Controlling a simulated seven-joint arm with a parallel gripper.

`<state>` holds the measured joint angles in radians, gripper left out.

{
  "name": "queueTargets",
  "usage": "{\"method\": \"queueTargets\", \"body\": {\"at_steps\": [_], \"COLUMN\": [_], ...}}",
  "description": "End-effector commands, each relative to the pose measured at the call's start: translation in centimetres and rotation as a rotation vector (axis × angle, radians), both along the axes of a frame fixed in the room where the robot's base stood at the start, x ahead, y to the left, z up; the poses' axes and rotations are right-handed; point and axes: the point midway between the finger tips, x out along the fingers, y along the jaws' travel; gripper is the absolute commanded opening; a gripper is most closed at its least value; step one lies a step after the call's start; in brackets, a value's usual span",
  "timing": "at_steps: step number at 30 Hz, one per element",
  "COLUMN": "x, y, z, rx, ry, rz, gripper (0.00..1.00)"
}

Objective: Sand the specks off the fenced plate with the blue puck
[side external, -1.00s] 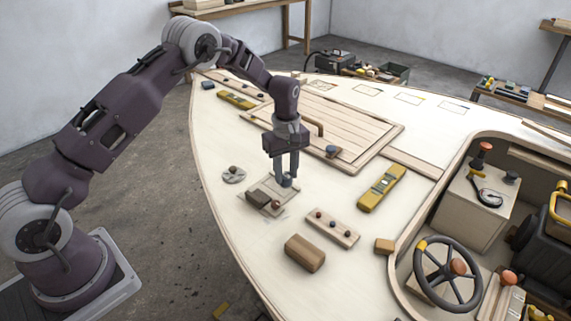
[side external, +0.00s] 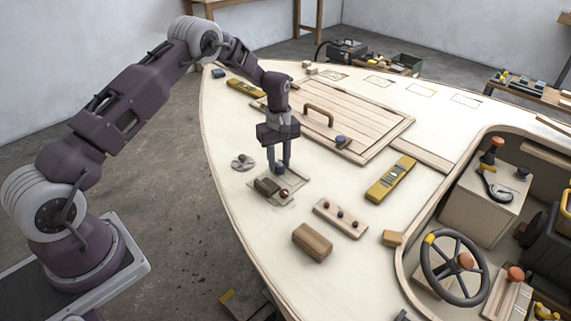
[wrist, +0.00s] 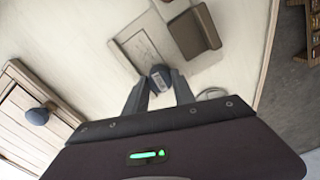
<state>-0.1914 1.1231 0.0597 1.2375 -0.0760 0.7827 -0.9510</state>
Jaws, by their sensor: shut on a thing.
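The fenced plate (side external: 287,189) lies on the pale deck, a thin light square with a brown block (side external: 267,186) standing on it. In the wrist view the plate (wrist: 141,47) shows with faint marks; I cannot make out separate specks. My gripper (side external: 280,169) points down at the plate's far side and is shut on the small blue-grey puck (wrist: 160,77). The fingers hide much of the puck in the side view. It is at or just above the plate; I cannot tell whether it touches.
A grey round disc (side external: 243,162) lies left of the plate. A strip with small knobs (side external: 340,218) and a wooden block (side external: 312,242) lie nearer the front. A yellow level (side external: 391,179) and a hatch with a handle (side external: 319,115) are to the right and behind.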

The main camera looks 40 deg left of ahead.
Motion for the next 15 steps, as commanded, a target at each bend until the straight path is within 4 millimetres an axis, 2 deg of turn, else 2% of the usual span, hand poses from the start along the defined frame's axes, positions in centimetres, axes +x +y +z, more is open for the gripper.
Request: {"method": "queueTargets", "body": {"at_steps": [4,15], "x": [-0.1,0.0], "y": [1.4,-2.1], "z": [-0.1,0.0], "rx": [-0.001,-0.001], "ry": [0.001,0.001], "rz": [0.001,-0.002], "gripper": [0.0,0.0]}}
